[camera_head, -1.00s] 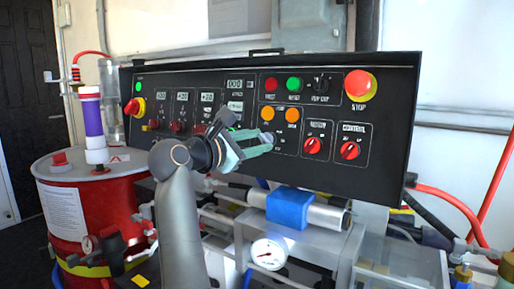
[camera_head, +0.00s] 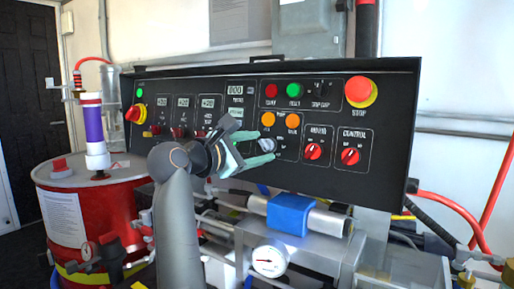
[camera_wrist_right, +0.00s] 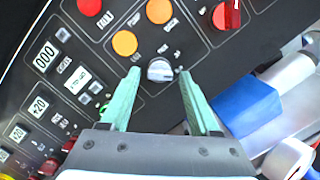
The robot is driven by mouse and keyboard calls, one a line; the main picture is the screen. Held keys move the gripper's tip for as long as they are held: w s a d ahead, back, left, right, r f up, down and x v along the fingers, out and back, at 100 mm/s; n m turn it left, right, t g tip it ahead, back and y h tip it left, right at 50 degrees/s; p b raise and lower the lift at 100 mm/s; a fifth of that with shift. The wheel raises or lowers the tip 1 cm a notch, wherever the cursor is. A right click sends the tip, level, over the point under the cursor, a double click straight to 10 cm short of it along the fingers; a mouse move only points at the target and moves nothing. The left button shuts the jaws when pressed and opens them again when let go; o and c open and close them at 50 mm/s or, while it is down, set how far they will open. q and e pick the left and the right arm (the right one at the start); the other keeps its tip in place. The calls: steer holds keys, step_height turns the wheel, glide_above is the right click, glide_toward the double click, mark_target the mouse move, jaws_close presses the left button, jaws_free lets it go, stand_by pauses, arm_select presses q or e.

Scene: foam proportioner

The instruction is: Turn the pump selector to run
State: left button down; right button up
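A grey knob (camera_head: 267,145), which seems to be the pump selector, is on the black control panel below two orange buttons. In the right wrist view the knob (camera_wrist_right: 160,70) sits between and just beyond the green fingertips. Its small labels are too blurred to read. My right gripper (camera_head: 259,146) is in front of the panel, its fingers open on either side of the knob. The wrist view shows the open gripper (camera_wrist_right: 162,92) empty, with a gap on each side of the knob. My left gripper is not in view.
Two red knobs (camera_head: 313,151) (camera_head: 350,156) are right of the grey knob. A red stop button (camera_head: 361,91) is at the panel's upper right. Below are a blue-wrapped pipe (camera_head: 289,212) and a gauge (camera_head: 270,258). A red drum (camera_head: 120,205) stands at left.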

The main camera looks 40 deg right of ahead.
steer(key=shift+o, duration=0.2)
steer(key=shift+a, duration=0.5)
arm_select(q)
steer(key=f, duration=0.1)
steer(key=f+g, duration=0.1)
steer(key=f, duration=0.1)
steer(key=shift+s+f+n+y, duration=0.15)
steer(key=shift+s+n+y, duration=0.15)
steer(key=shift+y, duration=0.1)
arm_select(e)
steer(key=s+a, duration=0.2)
steer(key=a, duration=0.9)
steer(key=shift+a+r, duration=0.15)
steer(key=shift+r, duration=0.2)
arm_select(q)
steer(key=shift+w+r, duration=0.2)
